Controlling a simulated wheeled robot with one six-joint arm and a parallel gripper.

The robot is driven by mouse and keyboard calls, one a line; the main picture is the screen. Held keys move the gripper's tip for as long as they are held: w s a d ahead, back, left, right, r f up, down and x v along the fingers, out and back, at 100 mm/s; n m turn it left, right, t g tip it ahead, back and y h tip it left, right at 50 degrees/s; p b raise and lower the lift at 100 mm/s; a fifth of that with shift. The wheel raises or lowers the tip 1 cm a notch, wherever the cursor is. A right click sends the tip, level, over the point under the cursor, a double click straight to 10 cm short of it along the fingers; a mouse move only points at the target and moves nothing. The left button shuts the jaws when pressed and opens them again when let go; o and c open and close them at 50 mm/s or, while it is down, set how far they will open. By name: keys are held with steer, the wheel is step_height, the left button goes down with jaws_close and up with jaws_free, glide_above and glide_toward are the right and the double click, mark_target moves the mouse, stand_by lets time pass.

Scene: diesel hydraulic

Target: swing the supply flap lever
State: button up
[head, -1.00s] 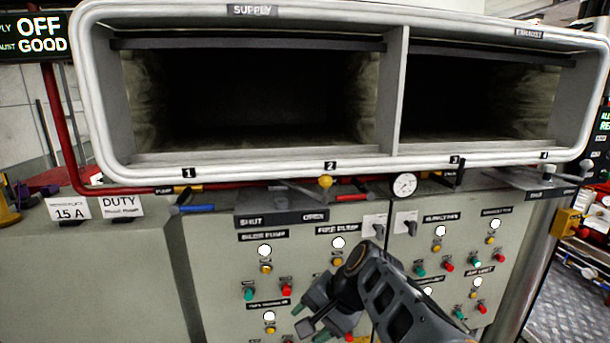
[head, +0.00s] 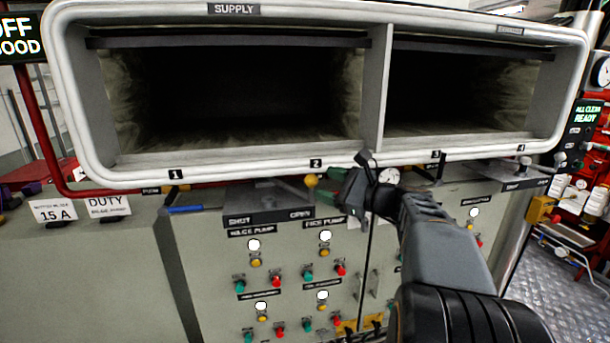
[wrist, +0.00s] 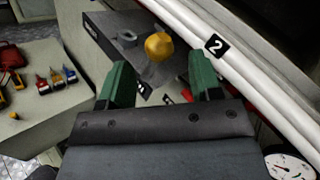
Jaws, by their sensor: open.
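The supply flap lever has a yellow ball knob (head: 311,180) on a grey arm. It stands below the white rim of the supply duct, above the SHUT and OPEN plate (head: 268,216), at the OPEN side. My gripper (head: 347,182) is just right of the knob in the head view. In the wrist view the knob (wrist: 158,46) shows ahead of and between the two open green fingers (wrist: 160,80). The fingers are apart and hold nothing. Whether they touch the knob cannot be told; a gap shows on both sides.
The white duct rim (head: 225,171) runs close above and beside my gripper. A gauge (wrist: 290,168) is at the lower right of the wrist view. A blue handle (head: 186,210) lies left of the plate. Buttons cover the cabinet front (head: 210,270) below.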

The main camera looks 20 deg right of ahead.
mark_target(305, 195)
steer(key=p+x, duration=0.1)
steer(key=x, duration=0.5)
steer(key=shift+w+a, duration=0.2)
steer(key=shift+w, duration=0.1)
steer(key=shift+c, duration=0.2)
jaws_close()
